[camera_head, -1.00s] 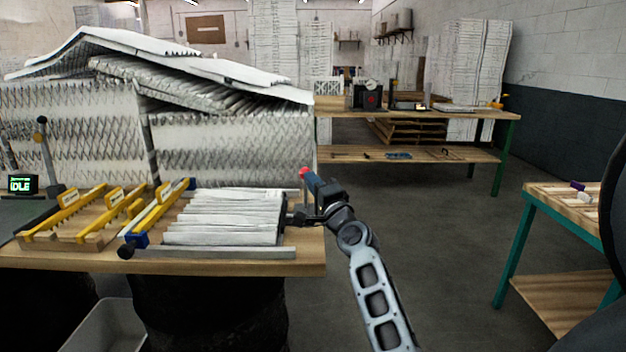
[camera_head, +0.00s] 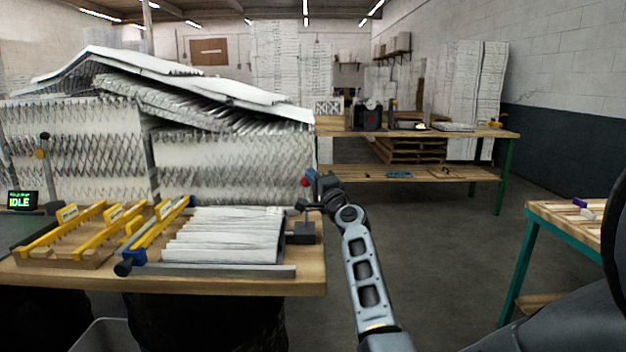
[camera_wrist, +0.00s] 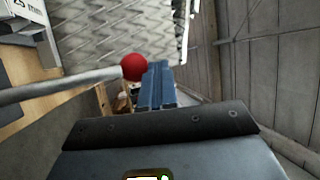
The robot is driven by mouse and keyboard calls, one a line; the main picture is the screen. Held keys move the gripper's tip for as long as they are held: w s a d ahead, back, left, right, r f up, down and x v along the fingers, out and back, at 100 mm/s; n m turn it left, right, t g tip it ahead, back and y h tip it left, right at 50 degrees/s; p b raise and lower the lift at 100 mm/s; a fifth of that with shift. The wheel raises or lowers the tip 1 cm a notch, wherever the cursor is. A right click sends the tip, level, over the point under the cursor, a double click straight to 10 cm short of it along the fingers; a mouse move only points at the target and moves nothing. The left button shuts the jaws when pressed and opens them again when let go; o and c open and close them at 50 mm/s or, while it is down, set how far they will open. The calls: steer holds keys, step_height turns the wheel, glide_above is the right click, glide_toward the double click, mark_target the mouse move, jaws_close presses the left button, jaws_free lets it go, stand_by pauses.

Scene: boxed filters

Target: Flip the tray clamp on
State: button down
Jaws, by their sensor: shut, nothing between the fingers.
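The tray clamp shows as a dark base block (camera_head: 301,233) at the right end of the tray of white pleated filters (camera_head: 222,236). Its red ball knob (camera_head: 305,182) stands above the block, beside my fingers. In the wrist view the red knob (camera_wrist: 134,67) sits at the end of a grey lever rod (camera_wrist: 60,85) coming from the left. My gripper (camera_head: 312,177) is shut and empty; its blue fingers (camera_wrist: 157,86) are just right of the knob. I cannot tell whether they touch it. The clamp's jaw contact with the tray is not clear.
Yellow rack holders (camera_head: 85,228) and a grey bar (camera_head: 210,271) lie on the wooden bench left of my arm. A large filter stack (camera_head: 230,160) stands behind. A small screen (camera_head: 20,200) reads IDLE. The floor right of the bench is clear.

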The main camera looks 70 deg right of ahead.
steer(key=shift+w+d+f+m+g+y+p, duration=0.15)
steer(key=shift+d+g+y+p, duration=0.1)
steer(key=shift+d+p, duration=0.15)
steer(key=shift+w+d+f+m+g+y+p, duration=0.1)
steer(key=shift+d+m+g+y+p, duration=0.05)
steer(key=shift+d+g+p, duration=0.15)
steer(key=shift+d, duration=0.1)
